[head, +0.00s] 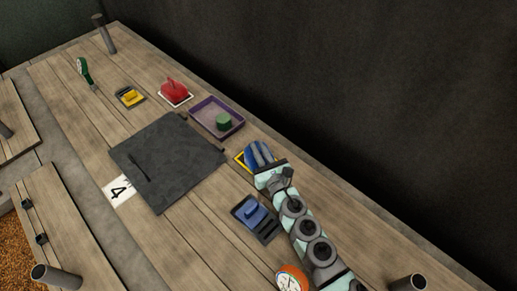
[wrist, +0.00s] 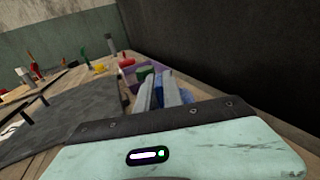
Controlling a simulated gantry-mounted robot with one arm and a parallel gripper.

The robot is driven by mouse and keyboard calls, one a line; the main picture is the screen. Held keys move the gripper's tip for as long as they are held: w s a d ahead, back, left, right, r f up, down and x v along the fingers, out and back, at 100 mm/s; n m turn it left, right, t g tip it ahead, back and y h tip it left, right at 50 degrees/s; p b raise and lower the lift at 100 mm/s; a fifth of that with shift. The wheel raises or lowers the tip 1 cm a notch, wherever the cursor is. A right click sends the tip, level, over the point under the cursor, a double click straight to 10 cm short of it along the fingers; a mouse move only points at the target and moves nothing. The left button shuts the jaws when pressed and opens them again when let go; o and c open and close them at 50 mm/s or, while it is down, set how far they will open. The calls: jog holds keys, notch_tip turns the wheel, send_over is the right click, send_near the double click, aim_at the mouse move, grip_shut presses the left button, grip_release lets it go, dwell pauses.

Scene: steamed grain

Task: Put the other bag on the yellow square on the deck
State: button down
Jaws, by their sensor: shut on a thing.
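The blue bag (head: 251,155) is at my gripper, over the yellow square (head: 239,158) on the wooden deck. The square's yellow edge shows to the left of the bag. My gripper (head: 262,156) is shut on the blue bag, its grey fingers along the bag. In the wrist view the blue bag (wrist: 182,93) shows beside the fingers (wrist: 158,92). I cannot tell whether the bag touches the deck. A red bag (head: 174,91) sits on a white-edged square (head: 187,98) farther back.
A purple tray (head: 235,113) with a green cylinder (head: 223,121) stands behind my gripper. A dark mat (head: 165,165) lies to the left. A blue block on a dark base (head: 252,216) and an orange-rimmed dial (head: 291,279) are near my arm. A dark wall borders the right.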

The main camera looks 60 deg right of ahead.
jog(key=shift+f, duration=0.1)
jog(key=c, duration=1.5)
grip_release()
jog(key=shift+s+a+r, duration=0.1)
jog(key=shift+s+r, duration=0.05)
jog(key=shift+r, duration=0.05)
jog(key=p+v, duration=0.1)
jog(key=v, duration=1)
jog(key=shift+s+a+f, duration=0.1)
jog(key=shift+s+a, duration=0.1)
jog(key=shift+a, duration=0.05)
